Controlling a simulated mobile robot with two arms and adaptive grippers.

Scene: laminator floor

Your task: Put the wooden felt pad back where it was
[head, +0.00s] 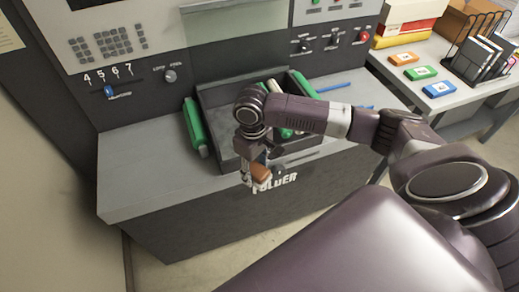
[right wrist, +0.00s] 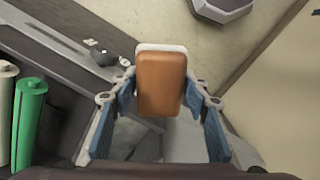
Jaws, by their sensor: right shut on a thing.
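The wooden felt pad (head: 261,171) is a small brown block. In the right wrist view the pad (right wrist: 161,84) shows its brown wooden face with a pale felt edge along the top. My right gripper (head: 255,178) is shut on it, with blue-padded fingers on both sides in the right wrist view. The gripper hangs over the front edge of the grey machine ledge (head: 150,165), near the lettering on the front panel. My left gripper is not in view.
A dark open tray (head: 222,93) on the ledge sits behind my gripper, partly hidden by my arm. A green roller (head: 195,127) lies at its left, and more rollers lie inside. A blue stick (head: 333,87) lies to the right. The ledge's left part is clear.

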